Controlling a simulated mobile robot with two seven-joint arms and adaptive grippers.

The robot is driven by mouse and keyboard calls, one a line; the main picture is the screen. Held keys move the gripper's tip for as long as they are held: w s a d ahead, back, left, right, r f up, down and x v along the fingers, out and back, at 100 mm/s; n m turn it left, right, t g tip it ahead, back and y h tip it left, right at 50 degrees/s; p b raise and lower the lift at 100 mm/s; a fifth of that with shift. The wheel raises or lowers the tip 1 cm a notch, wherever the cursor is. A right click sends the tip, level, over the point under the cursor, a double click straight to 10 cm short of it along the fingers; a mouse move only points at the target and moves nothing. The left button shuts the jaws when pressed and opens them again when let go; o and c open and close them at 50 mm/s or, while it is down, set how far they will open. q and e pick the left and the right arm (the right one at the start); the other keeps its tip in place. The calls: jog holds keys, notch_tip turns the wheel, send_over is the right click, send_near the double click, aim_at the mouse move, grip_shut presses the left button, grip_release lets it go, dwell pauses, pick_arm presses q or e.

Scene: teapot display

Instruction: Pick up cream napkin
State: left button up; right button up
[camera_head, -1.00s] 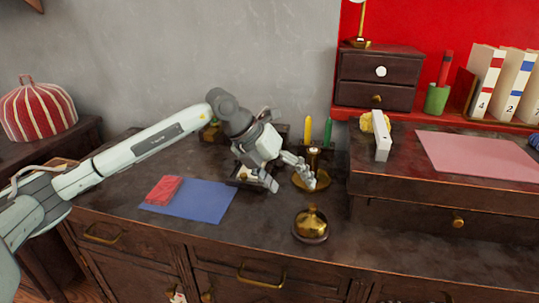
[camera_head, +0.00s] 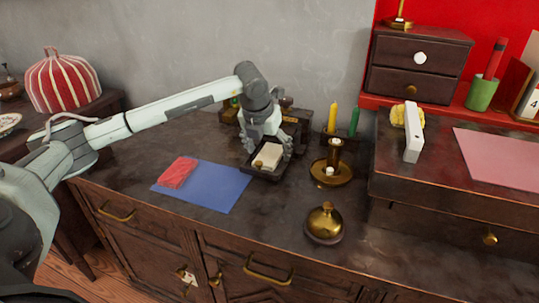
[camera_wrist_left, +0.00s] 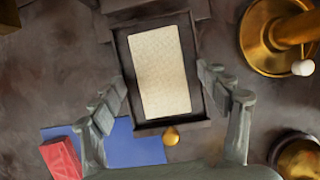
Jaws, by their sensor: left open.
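The cream napkin (camera_head: 268,155) lies flat in a small dark tray (camera_head: 262,173) on the dark cabinet top. In the left wrist view the napkin (camera_wrist_left: 159,72) is a pale rectangle inside the dark tray (camera_wrist_left: 204,100), which has a brass knob (camera_wrist_left: 171,136) at its near edge. My left gripper (camera_head: 267,152) is over the tray. In the left wrist view its open fingers (camera_wrist_left: 165,82) stand to the two sides of the napkin, apart from it. My right gripper is in neither view.
A brass candlestick (camera_head: 332,174) stands just right of the tray, and a brass bell (camera_head: 324,222) is nearer the front. A red folded cloth (camera_head: 177,172) lies on a blue mat (camera_head: 215,190) to the left. Yellow (camera_head: 333,118) and green (camera_head: 354,122) candles stand behind.

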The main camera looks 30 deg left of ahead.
pick_arm(q)
jog(key=c, duration=1.2)
